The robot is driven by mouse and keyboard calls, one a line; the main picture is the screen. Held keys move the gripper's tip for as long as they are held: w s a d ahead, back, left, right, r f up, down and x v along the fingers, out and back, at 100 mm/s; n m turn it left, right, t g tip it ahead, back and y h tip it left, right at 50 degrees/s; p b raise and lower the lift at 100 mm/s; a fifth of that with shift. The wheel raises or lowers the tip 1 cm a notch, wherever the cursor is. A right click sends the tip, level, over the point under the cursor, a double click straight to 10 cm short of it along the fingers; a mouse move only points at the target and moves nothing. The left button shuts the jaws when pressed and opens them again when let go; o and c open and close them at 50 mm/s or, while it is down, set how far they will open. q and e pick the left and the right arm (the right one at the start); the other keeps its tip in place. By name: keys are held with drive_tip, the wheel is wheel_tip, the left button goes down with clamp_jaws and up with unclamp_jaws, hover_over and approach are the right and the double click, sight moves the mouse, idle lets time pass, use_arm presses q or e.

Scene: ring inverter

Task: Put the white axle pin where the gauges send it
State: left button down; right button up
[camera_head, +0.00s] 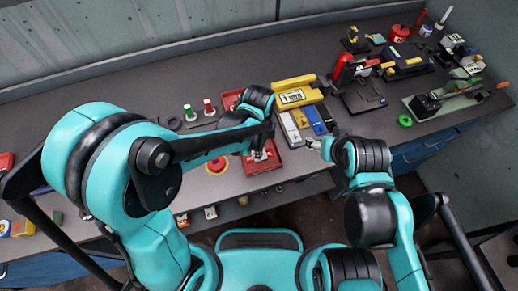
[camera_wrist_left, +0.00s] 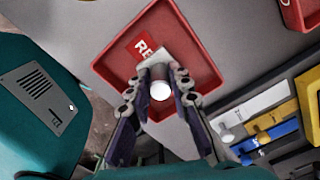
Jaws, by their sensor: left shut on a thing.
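My left gripper (camera_head: 261,153) is over a red tray (camera_head: 262,167) near the front edge of the bench. In the left wrist view, its fingers (camera_wrist_left: 160,85) are closed around the white axle pin (camera_wrist_left: 160,91), whose round end faces the camera. The red tray (camera_wrist_left: 112,68) lies beneath, with a red label partly reading "RE" (camera_wrist_left: 142,46). Whether the pin touches the tray floor I cannot tell. A yellow gauge unit with a display (camera_head: 293,97) stands behind. My right gripper (camera_head: 314,144) is right of the tray; its fingers are too small to read.
White, yellow and blue blocks (camera_head: 317,122) stand in a dark holder just right of the tray. A second red tray (camera_head: 229,100) is behind my left forearm. A red press (camera_head: 343,68) stands farther right.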

use_arm(q)
drive_tip(key=c, duration=1.4)
unclamp_jaws()
drive_tip(key=shift+f, duration=0.1)
wheel_tip(320, 180, up, 12)
drive_tip(key=p, duration=0.4)
drive_tip(key=s+a+r+n+t, duration=0.2)
drive_tip(key=a+r+n+t, duration=0.1)
drive_tip(key=a+n, duration=0.6)
drive_tip(key=s+a+r+n+t, duration=0.3)
drive_tip(key=a+n+t, duration=0.1)
drive_tip(key=a+n, duration=0.4)
drive_tip(key=n, duration=0.2)
drive_tip(key=shift+s+a+n, duration=0.15)
drive_tip(key=shift+a+n, duration=0.2)
drive_tip(key=shift+n, duration=0.05)
